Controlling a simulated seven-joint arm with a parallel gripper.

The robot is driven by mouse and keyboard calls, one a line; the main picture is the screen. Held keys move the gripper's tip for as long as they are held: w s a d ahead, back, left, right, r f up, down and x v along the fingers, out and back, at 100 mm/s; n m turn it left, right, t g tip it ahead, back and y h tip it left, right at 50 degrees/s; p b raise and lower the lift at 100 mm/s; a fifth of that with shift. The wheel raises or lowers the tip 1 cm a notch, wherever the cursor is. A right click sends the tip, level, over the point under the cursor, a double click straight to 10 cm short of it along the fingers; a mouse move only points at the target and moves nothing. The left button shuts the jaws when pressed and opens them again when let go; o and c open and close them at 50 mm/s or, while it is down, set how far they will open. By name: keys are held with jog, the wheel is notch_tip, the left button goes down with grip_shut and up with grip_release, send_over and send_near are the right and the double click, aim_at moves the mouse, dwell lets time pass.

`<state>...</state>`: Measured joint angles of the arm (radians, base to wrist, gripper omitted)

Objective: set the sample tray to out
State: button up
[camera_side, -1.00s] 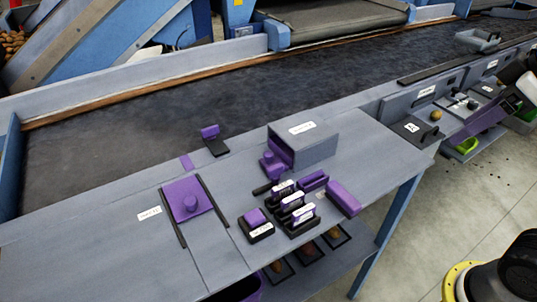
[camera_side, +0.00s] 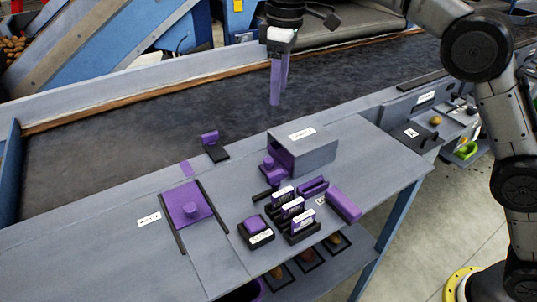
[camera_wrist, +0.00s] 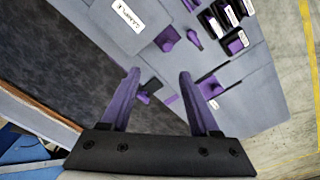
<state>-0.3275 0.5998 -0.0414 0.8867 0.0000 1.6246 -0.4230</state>
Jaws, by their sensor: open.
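The sample tray is a purple part with a knob (camera_side: 268,164) at the front of a grey box (camera_side: 315,152) on the grey table. The box has a white label on top, which reads like "SAMPLE" in the wrist view (camera_wrist: 128,14). The tray's purple knob also shows in the wrist view (camera_wrist: 167,40). How far the tray sticks out of the box is hard to tell. My gripper (camera_side: 278,100) has purple fingers pointing down, held above the dark belt behind the box. In the wrist view my gripper (camera_wrist: 159,72) is open and empty, apart from the tray.
A purple plate with a knob (camera_side: 187,205) sits between dark rails at left. A black holder with purple labelled pieces (camera_side: 292,208), a black-based purple button (camera_side: 257,228) and a purple block (camera_side: 344,205) stand before the box. A small purple lever (camera_side: 210,140) is near the belt.

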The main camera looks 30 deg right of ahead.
send_over(268, 160)
notch_tip(268, 160, down, 4)
jog(key=f, duration=0.1)
jog(key=shift+g, duration=0.4)
notch_tip(268, 160, down, 13)
jog(key=shift+d+r, duration=0.1)
jog(key=shift+c, duration=0.4)
grip_shut()
dwell(0.8)
